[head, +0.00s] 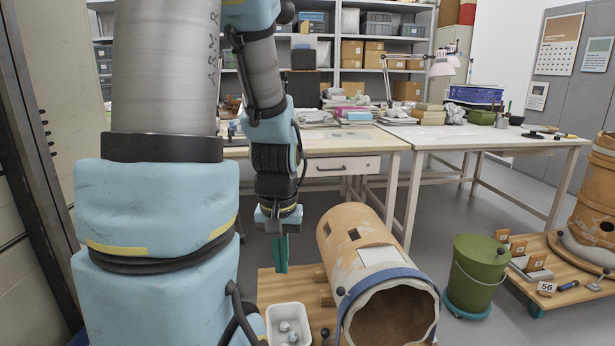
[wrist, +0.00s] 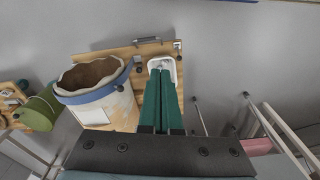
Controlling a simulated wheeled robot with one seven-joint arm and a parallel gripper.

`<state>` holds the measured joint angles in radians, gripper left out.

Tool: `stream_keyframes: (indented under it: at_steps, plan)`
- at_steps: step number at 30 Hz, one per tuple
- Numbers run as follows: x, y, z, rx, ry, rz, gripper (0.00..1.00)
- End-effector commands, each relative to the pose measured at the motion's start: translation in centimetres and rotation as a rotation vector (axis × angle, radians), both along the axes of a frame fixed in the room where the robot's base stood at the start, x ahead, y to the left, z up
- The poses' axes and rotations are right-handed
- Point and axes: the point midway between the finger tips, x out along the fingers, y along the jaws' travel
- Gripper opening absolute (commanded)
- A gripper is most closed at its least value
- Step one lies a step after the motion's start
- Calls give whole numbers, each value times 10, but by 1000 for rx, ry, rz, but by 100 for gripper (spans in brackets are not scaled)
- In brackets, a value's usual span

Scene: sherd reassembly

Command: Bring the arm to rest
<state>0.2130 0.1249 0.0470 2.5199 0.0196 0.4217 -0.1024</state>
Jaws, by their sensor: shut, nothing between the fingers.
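My gripper (head: 280,268) hangs with its green fingers pointing down, left of a large orange-brown jar (head: 345,232). In the wrist view the two fingers (wrist: 162,74) lie side by side, shut and empty. The jar lies on its side on a low wooden pallet (head: 272,287), with its open mouth facing me. A blue band runs around its rim, and its wall shows dark gaps and pale patches. A white tray (head: 275,313) with a few small grey pieces stands on the pallet, below my gripper in the picture. My gripper appears apart from the jar and tray.
A green bucket (head: 474,285) stands right of the jar. Farther right, another pallet (head: 548,293) holds a second pot (head: 597,205), small cards and tools. Worktables (head: 320,146) with books and crates stand behind. Grey floor (head: 425,237) is open between them.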

Motion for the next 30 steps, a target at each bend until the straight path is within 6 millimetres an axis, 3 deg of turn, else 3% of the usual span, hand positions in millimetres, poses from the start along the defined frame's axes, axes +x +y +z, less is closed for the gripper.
stream_keyframes:
  at_steps: [5,6,17,24,30]
  plan:
    - [-8,18,25,-18,-71,-12,0]
    - [-7,16,39,-17,-66,-19,0]
    - [-7,16,111,-17,-62,-19,0]
    - [-7,16,179,-17,-62,-18,0]
    - [-7,16,204,-17,-62,-18,0]
